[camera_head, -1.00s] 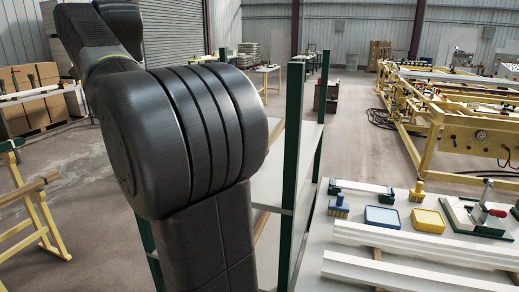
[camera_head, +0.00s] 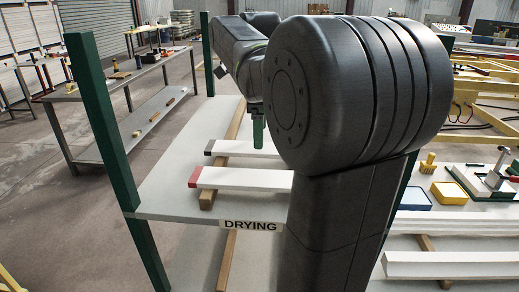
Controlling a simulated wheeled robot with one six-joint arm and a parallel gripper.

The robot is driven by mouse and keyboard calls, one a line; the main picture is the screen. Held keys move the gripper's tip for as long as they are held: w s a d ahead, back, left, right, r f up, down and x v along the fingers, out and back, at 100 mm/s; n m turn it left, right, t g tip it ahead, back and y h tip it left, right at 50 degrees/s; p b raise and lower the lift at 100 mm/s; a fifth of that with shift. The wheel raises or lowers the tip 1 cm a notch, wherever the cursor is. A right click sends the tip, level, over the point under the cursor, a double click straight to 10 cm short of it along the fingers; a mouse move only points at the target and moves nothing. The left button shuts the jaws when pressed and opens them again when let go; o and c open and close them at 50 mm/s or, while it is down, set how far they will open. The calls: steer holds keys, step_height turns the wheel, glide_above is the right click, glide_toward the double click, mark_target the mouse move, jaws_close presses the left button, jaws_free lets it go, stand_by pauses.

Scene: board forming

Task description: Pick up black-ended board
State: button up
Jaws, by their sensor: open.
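The black-ended board (camera_head: 238,149) is a white board with a dark left end. It lies on the drying rack shelf (camera_head: 160,195), across a wooden strip, behind a similar red-ended board (camera_head: 245,179). The right parts of both boards are hidden by my arm. My gripper (camera_head: 258,132) is mostly hidden behind my arm; a green finger-like part hangs down just above and behind the black-ended board. It is open, and I see no board held in it. Whether it touches the black-ended board cannot be told.
Green rack posts (camera_head: 100,100) stand at the shelf corners. A DRYING label (camera_head: 251,225) is on its front edge. At right, a worktable holds white boards (camera_head: 450,264), a blue tray (camera_head: 412,198), a yellow tray (camera_head: 449,193) and a brush. A grey bench (camera_head: 120,85) stands at left.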

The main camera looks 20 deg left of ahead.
steer(key=shift+f, duration=1.75)
steer(key=c, duration=1.2)
steer(key=shift+o, duration=0.2)
steer(key=shift+a+r, duration=0.1)
steer(key=shift+r, duration=0.05)
step_height(320, 180, up, 10)
steer(key=shift+o, duration=1)
steer(key=shift+c, duration=1)
